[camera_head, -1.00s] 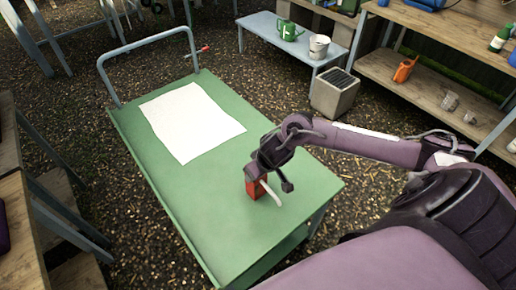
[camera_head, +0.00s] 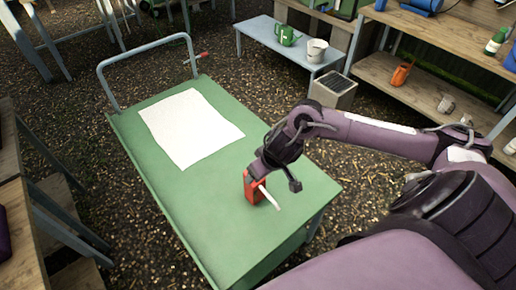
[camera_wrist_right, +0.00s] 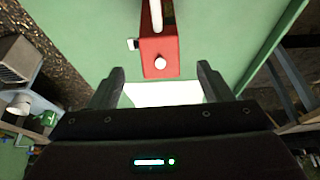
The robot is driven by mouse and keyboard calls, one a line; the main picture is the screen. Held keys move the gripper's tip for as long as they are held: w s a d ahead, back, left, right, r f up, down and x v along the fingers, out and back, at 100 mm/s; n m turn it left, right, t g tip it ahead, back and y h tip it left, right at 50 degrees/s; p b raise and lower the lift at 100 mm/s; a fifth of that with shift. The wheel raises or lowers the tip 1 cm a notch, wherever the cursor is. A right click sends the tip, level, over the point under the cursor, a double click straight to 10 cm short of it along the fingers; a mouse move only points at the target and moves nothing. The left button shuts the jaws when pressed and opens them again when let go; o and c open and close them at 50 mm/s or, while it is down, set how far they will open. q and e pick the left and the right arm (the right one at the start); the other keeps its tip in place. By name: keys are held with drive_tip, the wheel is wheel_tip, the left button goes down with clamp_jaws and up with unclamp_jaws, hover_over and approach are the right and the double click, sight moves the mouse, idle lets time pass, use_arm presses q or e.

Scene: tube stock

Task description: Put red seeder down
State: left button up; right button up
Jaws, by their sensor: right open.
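The red seeder (camera_head: 253,188), a small red box with a pale handle or spout, stands on the green cart top (camera_head: 215,205) near its right front. My right gripper (camera_head: 277,172) is just above and behind it. In the right wrist view the seeder (camera_wrist_right: 159,52) lies beyond the open fingers (camera_wrist_right: 161,85), with clear space between each finger and its sides. Nothing is between the fingers. My left gripper is not in view.
A white sheet (camera_head: 190,128) lies on the cart's far half. A grey rail (camera_head: 145,45) rises at the cart's far end. A blue-grey bench (camera_head: 262,32) with a green watering can (camera_head: 286,36) and a pail (camera_head: 317,50) stands behind. Wooden shelves are at right.

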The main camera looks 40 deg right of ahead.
drive_tip(key=v, duration=0.5)
drive_tip(key=shift+r+p, duration=0.15)
drive_tip(key=shift+p, duration=0.2)
